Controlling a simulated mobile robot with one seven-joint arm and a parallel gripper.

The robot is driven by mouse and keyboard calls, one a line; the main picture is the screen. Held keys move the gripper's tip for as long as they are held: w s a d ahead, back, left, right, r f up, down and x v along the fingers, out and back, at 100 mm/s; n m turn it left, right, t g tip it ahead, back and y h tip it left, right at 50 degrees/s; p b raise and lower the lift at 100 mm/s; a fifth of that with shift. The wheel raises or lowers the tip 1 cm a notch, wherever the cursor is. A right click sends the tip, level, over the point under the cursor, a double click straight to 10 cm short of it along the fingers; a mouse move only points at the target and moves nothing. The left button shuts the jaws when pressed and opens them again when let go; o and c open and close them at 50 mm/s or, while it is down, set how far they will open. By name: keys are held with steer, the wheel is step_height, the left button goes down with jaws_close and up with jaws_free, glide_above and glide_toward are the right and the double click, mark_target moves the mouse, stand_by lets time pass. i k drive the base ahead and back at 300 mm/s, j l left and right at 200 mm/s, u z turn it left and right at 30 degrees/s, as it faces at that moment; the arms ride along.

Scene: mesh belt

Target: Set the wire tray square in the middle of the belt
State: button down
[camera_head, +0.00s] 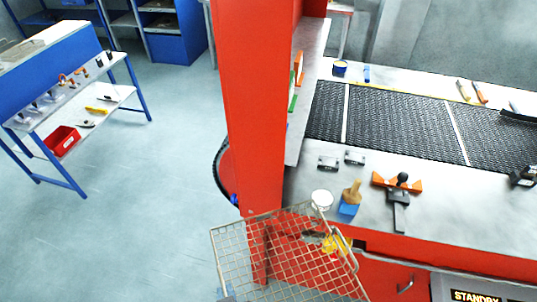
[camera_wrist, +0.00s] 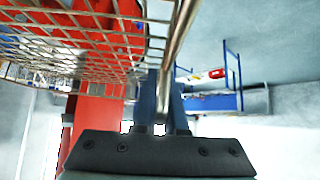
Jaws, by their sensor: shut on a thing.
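The wire tray (camera_head: 284,252) is a metal grid basket at the bottom of the head view, tilted and held in the air in front of the red bench. Its mesh fills the upper left of the wrist view (camera_wrist: 75,45). My gripper (camera_wrist: 165,82) has blue fingers shut on a metal rod of the tray. In the head view, only a bit of blue at the tray's lower left edge may be my gripper. The dark mesh belt (camera_head: 398,124) runs across the bench at the upper right, with pale lines across it. The tray is well apart from it.
A red post (camera_head: 252,110) stands left of the belt. On the bench's near strip are a white round container (camera_head: 322,198), a brush (camera_head: 350,198), an orange-and-black tool (camera_head: 398,190) and small metal blocks (camera_head: 328,163). A dark object (camera_head: 518,116) lies at the belt's right. The belt's middle looks clear.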

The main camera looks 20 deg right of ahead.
mark_target(401, 119)
steer(key=l, duration=1.15)
steer(key=k+l, duration=0.1)
steer(key=l, duration=1.05)
steer(key=i+l, duration=0.45)
steer(key=l, duration=0.3)
steer(key=i+l, duration=0.45)
steer(key=l, duration=0.3)
steer(key=i+l, duration=0.1)
steer(key=i, duration=0.25)
steer(key=i+l, duration=0.1)
steer(key=i, duration=0.25)
